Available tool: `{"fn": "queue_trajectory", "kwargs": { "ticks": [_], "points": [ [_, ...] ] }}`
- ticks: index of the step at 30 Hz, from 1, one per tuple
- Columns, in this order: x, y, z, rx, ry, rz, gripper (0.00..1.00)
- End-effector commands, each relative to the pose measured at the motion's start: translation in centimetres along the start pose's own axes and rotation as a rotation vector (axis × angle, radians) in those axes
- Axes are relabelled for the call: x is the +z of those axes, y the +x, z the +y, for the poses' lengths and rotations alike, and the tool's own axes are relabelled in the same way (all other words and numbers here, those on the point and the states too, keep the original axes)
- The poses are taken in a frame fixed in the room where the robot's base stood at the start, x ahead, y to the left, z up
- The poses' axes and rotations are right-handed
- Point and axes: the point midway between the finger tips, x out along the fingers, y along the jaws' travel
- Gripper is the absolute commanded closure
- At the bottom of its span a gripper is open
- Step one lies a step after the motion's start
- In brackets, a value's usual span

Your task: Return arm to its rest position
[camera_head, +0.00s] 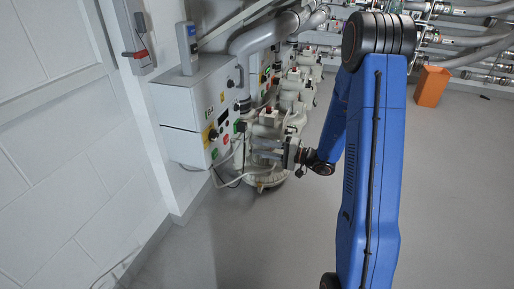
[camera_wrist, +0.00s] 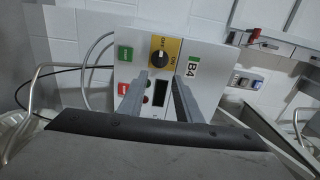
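My blue arm (camera_head: 372,160) reaches forward and bends down at its far end. My gripper (camera_head: 262,152) is in front of the white machine body, just right of and below the nearest grey control box (camera_head: 185,105). In the wrist view its two grey fingers (camera_wrist: 160,88) stand apart with nothing between them, so it is open. Behind them is the control panel (camera_wrist: 205,72), labelled B4. It has a yellow switch plate with a black knob (camera_wrist: 159,59), a green button (camera_wrist: 125,54), a red button (camera_wrist: 123,89) and a dark display. I see no contact with the panel.
A white wall (camera_head: 60,130) runs along the left. Large grey pipes (camera_head: 262,38) and several similar machines extend behind the box. A hanging cable (camera_head: 222,178) loops below it. An orange bin (camera_head: 431,86) stands at the back right. The grey floor (camera_head: 455,200) at right is clear.

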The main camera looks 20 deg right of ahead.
Motion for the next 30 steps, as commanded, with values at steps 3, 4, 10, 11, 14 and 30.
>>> {"fn": "queue_trajectory", "kwargs": {
  "ticks": [3, 4, 10, 11, 14, 30],
  "points": [
    [0.0, 0.0, 0.0, 0.0, 0.0, 0.0, 0.69],
    [0.0, 0.0, 0.0, 0.0, 0.0, 0.0, 0.69],
    [0.0, 0.0, 0.0, 0.0, 0.0, 0.0, 0.69],
    [0.1, 0.0, -0.1, 0.0, 0.0, -0.002, 0.69],
    [0.8, 0.2, -0.7, 0.007, -0.001, -0.025, 0.69],
    [15.8, -0.6, -7.5, 0.275, -0.036, -0.427, 0.69]
  ]
}}
